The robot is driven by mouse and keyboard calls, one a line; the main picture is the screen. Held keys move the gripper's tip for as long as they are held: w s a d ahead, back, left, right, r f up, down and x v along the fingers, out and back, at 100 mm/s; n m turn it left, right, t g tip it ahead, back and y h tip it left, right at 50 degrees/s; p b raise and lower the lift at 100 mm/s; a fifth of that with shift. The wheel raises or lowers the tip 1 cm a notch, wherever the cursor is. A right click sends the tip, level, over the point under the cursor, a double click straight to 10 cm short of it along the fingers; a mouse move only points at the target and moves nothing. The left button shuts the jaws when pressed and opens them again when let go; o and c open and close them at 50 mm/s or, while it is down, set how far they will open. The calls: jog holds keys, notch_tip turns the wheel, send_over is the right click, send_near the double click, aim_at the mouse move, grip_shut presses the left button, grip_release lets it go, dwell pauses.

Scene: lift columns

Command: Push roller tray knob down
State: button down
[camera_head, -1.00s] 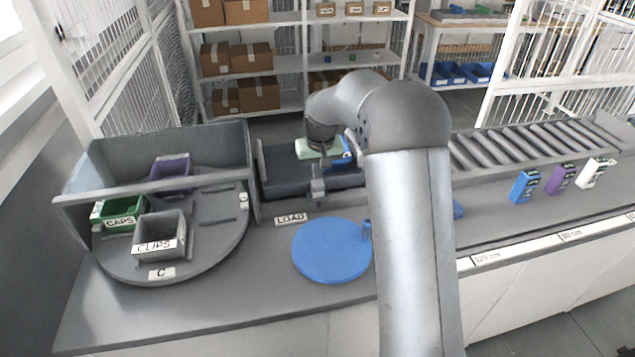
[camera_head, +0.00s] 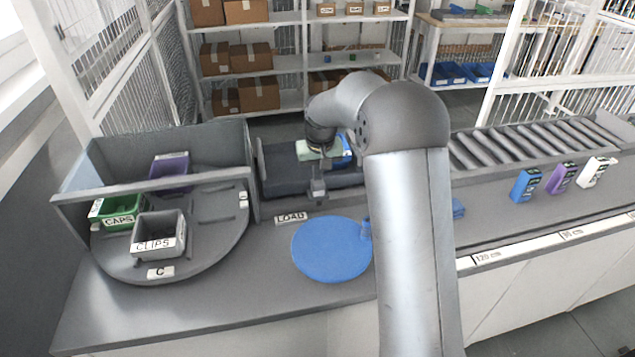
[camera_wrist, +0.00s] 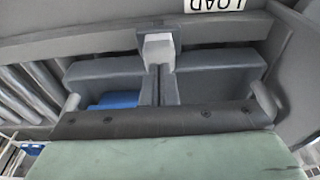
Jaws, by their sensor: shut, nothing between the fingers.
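The knob (camera_head: 317,189) is a small light grey block at the front edge of the dark roller tray (camera_head: 275,180), just behind the LOAD label. In the wrist view the knob (camera_wrist: 158,48) shows near the top centre. My gripper (camera_head: 318,171) is over the front of the tray, right at the knob. In the wrist view the closed fingers (camera_wrist: 160,82) point toward the knob, with nothing held between them. I cannot tell whether the tips press on it. Part of the tray is hidden behind my arm.
A blue disc (camera_head: 330,250) lies in front of the tray. A roller conveyor (camera_head: 535,145) runs right, with blue, purple and white boxes on the counter before it.

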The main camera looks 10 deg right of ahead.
jog(key=shift+f+b, duration=0.7)
jog(key=shift+f, duration=0.4)
jog(key=shift+r, duration=0.15)
notch_tip(320, 180, up, 9)
jog(key=p, duration=0.5)
jog(key=shift+p, duration=0.4)
jog(key=shift+s, duration=0.1)
jog(key=s+r, duration=0.3)
jog(key=s, duration=0.7)
jog(key=s+r, duration=0.3)
jog(key=s, duration=0.6)
jog(key=s+f, duration=0.2)
jog(key=s, duration=0.8)
jog(key=s+f+g, duration=0.1)
jog(key=s, duration=0.9)
jog(key=shift+f, duration=0.35)
